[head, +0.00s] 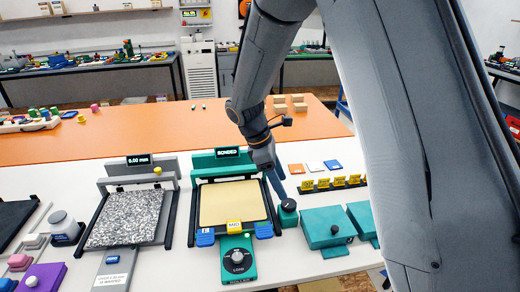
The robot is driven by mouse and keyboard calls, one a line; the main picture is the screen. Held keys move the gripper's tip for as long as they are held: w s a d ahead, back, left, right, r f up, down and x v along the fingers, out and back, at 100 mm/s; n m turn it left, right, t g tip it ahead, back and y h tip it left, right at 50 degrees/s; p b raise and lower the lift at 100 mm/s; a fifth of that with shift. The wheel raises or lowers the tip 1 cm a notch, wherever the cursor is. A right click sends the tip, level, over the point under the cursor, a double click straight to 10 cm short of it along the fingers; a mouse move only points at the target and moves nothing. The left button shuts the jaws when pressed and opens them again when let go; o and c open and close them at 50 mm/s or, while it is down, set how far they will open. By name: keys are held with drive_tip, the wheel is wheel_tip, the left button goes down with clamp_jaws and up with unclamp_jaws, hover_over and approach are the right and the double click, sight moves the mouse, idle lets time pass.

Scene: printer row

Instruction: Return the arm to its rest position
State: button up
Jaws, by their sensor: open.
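My arm comes down from the top of the head view, and a large grey part of it fills the right side. My gripper (275,183) hangs above the right edge of the printer with the teal frame and tan plate (234,203). Its fingers point down beside a small teal block with a dark round top (288,212). The jaws are open, and nothing shows between them. I cannot tell whether the fingertips touch anything.
The printer's display (234,153) reads BONDED. A grey printer with a speckled plate (127,218) stands to the left. Teal boxes (328,230) and yellow tags (339,182) sit to the right. The orange table (150,140) behind has wide clear room.

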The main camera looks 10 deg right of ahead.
drive_tip(key=s+d+r+m+t+y+b, duration=0.1)
drive_tip(key=s+m+y, duration=0.1)
drive_tip(key=s+m, duration=0.5)
drive_tip(key=s+d+r+m+t+y, duration=0.1)
drive_tip(key=s+d+m+y, duration=0.1)
drive_tip(key=s+m, duration=0.6)
drive_tip(key=shift+s+m+b, duration=0.3)
drive_tip(key=shift+s+b, duration=0.05)
drive_tip(key=shift+b, duration=0.05)
drive_tip(key=shift+d+r, duration=0.1)
